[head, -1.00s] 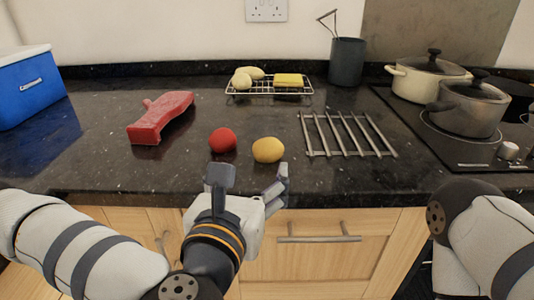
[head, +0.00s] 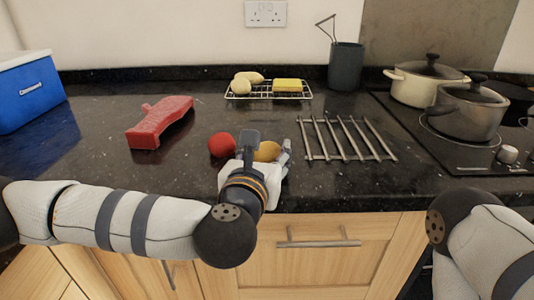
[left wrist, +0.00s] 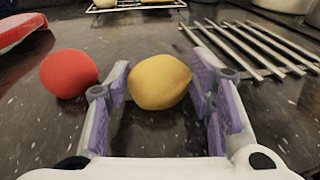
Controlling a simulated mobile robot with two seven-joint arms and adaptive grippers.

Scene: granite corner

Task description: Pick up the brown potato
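The brown potato, a yellowish-brown round lump, lies on the dark granite counter near its front edge; it shows in the head view (head: 267,151) and in the left wrist view (left wrist: 159,81). My left gripper (head: 269,147) is open, with its purple-padded fingers (left wrist: 159,92) on either side of the potato in the left wrist view. In the head view the gripper partly hides the potato. My right gripper is out of view.
A red ball-like item (head: 222,145) lies just left of the left finger. A red object (head: 160,122) lies farther left. A metal trivet (head: 346,139) lies to the right. A wire rack (head: 232,95) with pale potatoes and a yellow sponge (head: 288,85) stands behind. Pots (head: 468,110) stand on the hob.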

